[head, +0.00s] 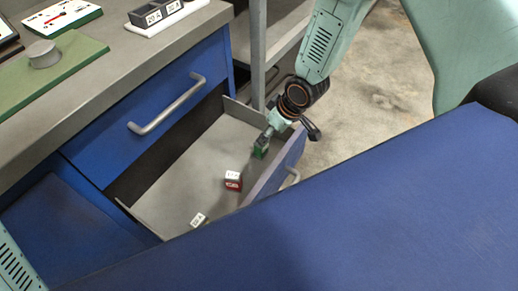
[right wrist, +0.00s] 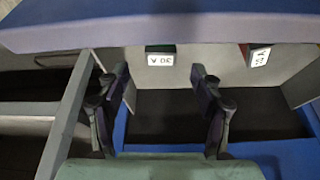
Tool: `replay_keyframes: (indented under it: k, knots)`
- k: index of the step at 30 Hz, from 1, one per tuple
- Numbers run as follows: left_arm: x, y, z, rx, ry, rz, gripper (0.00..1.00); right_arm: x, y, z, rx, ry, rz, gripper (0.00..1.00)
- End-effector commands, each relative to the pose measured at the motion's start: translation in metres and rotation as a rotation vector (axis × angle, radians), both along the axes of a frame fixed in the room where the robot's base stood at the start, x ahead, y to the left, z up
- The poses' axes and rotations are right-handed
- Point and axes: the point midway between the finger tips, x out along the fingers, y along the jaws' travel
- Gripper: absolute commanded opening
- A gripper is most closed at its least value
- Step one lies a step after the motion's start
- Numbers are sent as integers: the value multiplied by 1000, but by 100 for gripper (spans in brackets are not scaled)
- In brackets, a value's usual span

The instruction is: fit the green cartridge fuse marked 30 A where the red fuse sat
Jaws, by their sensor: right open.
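The green fuse (head: 260,152) stands in the open drawer (head: 185,165), towards its far end. In the right wrist view the green fuse (right wrist: 160,48) shows a white label reading 30 A upside down. My right gripper (head: 267,137) reaches down into the drawer just above the green fuse. In the right wrist view my right gripper (right wrist: 160,78) is open and empty, its fingers apart, with the fuse ahead between the fingertips. A red fuse (head: 233,185) with a white label sits nearer in the drawer; it also shows in the right wrist view (right wrist: 244,49). My left gripper is out of view.
Another white-labelled block (head: 198,219) lies at the drawer's near side. On the grey bench top are a dark labelled holder (head: 160,12) on a white base, a white panel (head: 62,17) and a grey knob (head: 42,54) on a green board (head: 70,65). A closed blue drawer (head: 150,105) is above.

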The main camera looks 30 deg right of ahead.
Motion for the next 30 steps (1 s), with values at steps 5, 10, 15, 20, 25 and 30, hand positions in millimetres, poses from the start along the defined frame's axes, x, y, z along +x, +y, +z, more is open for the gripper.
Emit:
replay_keyframes:
  k: [5, 10, 15, 20, 25, 30]
  knots:
    - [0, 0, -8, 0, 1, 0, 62, 3, 3, -18, -2, 0, 2, 66]
    - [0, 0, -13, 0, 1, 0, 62, 7, 4, -29, 0, -1, 2, 66]
    - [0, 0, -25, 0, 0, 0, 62, 18, 6, -53, -1, -1, 3, 66]
    - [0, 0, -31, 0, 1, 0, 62, 26, 9, -68, -1, -1, 3, 66]
    - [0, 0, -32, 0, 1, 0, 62, 30, 10, -71, 0, -1, 2, 66]
    - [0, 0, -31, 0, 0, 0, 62, 30, 10, -70, 0, -1, 1, 64]
